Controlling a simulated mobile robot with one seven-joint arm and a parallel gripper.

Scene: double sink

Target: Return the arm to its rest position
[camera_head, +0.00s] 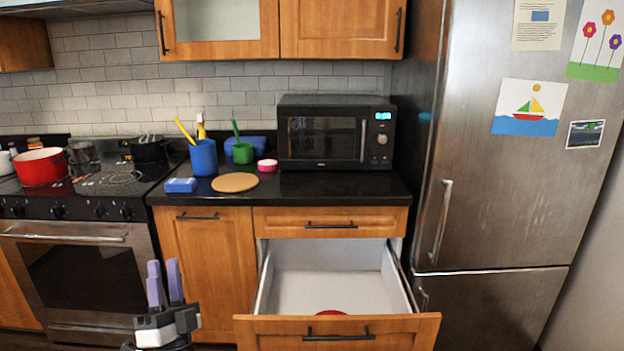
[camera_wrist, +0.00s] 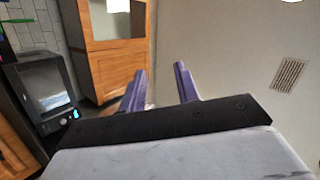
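My gripper (camera_head: 165,284) is at the lower left of the head view, pointing up in front of the lower cabinet. Its two purple fingers stand apart with nothing between them. In the wrist view the gripper (camera_wrist: 162,88) also shows its fingers apart and empty, with a wall and an upper cabinet beyond. The rest of my arm is mostly below the head view's edge.
An open drawer (camera_head: 268,285) sticks out right of my gripper, with a red item (camera_head: 331,312) inside. The stove (camera_head: 85,260) is to the left, the fridge (camera_head: 500,180) to the right. The counter (camera_head: 290,187) holds a microwave (camera_head: 335,132) and a blue cup (camera_head: 203,158).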

